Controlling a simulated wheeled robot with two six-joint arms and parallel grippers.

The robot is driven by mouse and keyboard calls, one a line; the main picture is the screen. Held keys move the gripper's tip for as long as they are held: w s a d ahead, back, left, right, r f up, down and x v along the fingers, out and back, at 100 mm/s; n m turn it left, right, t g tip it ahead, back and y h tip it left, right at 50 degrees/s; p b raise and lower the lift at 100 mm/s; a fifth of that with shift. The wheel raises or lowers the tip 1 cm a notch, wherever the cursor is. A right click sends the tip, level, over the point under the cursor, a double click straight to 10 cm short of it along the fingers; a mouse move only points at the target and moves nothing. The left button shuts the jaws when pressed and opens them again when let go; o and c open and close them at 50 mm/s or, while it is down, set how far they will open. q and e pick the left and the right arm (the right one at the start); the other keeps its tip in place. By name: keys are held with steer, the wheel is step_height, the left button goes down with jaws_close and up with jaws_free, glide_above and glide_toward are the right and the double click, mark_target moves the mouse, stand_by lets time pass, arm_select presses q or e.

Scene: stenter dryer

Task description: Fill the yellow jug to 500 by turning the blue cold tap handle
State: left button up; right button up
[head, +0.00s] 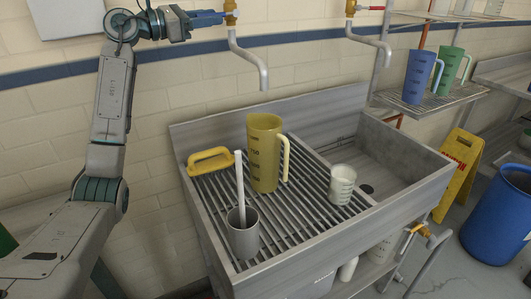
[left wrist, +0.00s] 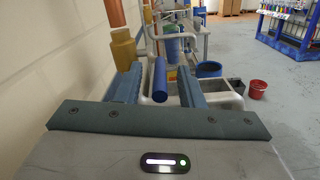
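The yellow jug (head: 264,155) stands upright on the sink's slatted rack (head: 310,180), with dark level marks on its side. The grey spout (head: 248,62) of the left tap ends above its mouth. No water stream shows, and the level inside cannot be seen. The blue cold tap handle (head: 208,17) points left from the brass valve (head: 230,10). My left gripper (head: 196,18) is at the handle. In the left wrist view the blue handle (left wrist: 160,80) lies between the two open fingers, with gaps on both sides. My right gripper is in neither view.
A yellow-handled brush (head: 210,158), a grey cup (head: 243,235) with a white rod and a clear beaker (head: 342,185) share the rack. A second tap spout (head: 370,42) hangs at right. Blue (head: 418,78) and green (head: 449,70) jugs stand on a wire shelf.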

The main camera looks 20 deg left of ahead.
arm_select(q)
steer(key=b+v, duration=0.3)
steer(key=v, duration=0.5)
steer(key=shift+s+a, duration=0.25)
steer(key=shift+s, duration=0.1)
